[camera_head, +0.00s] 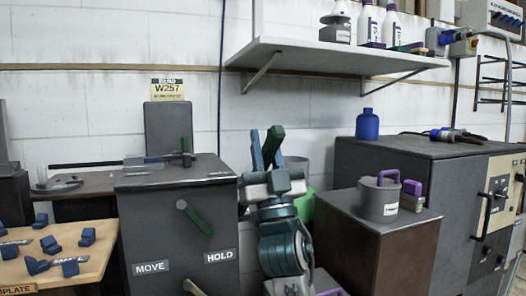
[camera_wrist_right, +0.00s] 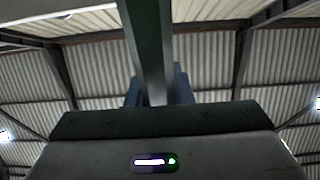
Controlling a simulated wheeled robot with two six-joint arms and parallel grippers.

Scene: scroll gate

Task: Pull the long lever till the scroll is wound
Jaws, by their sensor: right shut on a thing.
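My right gripper (camera_head: 265,160) stands upright in the middle of the head view, right of the dark grey cabinet. Its blue fingers are shut on a dark green bar, which looks like the long lever (camera_head: 273,142). In the right wrist view the lever (camera_wrist_right: 150,45) runs down from the top edge to between the blue fingers (camera_wrist_right: 154,92). Where the lever is fixed is hidden. The cabinet (camera_head: 135,230) has MOVE and HOLD labels and a short green lever (camera_head: 196,219) on its front. I cannot make out a scroll. My left gripper is not in view.
A wooden table (camera_head: 85,262) with blue parts is at the left. A brown box (camera_head: 360,237) with a grey can (camera_head: 378,200) stands right of my arm, before a large grey cabinet (camera_head: 405,155). A wall shelf (camera_head: 330,58) hangs above.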

